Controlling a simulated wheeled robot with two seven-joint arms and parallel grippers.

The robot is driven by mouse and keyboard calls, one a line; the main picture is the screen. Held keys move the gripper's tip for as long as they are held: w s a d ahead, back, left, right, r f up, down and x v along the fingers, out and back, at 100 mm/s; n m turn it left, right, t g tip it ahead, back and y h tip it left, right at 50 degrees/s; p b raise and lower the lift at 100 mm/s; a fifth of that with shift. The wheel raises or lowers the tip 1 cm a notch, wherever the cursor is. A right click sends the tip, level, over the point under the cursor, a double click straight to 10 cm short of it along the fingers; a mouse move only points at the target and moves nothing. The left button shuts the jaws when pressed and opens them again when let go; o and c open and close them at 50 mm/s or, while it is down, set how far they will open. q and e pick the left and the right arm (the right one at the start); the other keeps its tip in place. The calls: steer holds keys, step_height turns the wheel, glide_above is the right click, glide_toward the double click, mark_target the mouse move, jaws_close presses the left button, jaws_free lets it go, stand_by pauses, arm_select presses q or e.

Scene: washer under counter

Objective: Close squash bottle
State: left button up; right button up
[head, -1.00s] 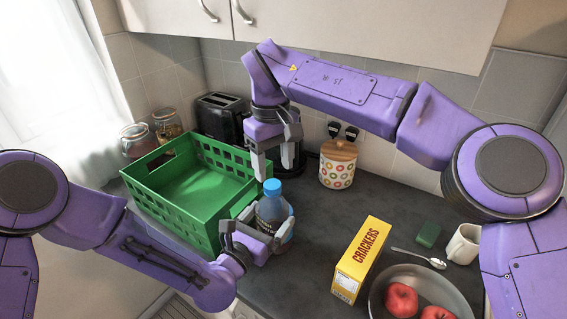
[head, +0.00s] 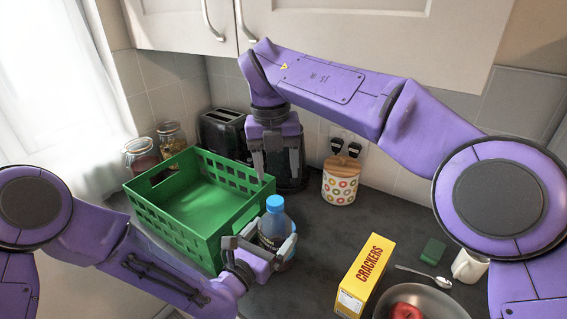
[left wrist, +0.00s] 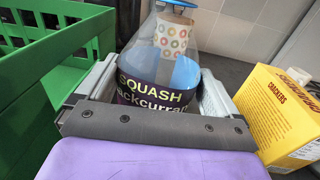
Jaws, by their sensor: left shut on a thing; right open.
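The squash bottle (head: 270,238) stands on the dark counter beside the green crate, with a blue cap (head: 274,204) on its top. I cannot tell how tightly the cap sits. My left gripper (head: 268,246) is shut around the bottle's body from the front. In the left wrist view, the bottle's dark label (left wrist: 155,95) shows between the fingers, and a blue edge of the cap (left wrist: 178,3) shows at the top. My right gripper (head: 277,174) is open and empty, pointing down above and a little behind the cap, apart from it.
The green crate (head: 168,222) stands close to the left of the bottle. A patterned canister (head: 341,182), toaster (head: 222,135) and jars stand behind. Counter between bottle and crackers box is clear.

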mark_target(276, 201)
steer(key=n, duration=0.9)
steer(key=shift+n, duration=0.4)
steer(key=n, duration=0.5)
steer(key=shift+a+y, duration=0.2)
steer(key=shift+y, duration=0.1)
steer(key=n, duration=0.5)
step_height(276, 201, down, 8)
steer(key=shift+r, duration=0.1)
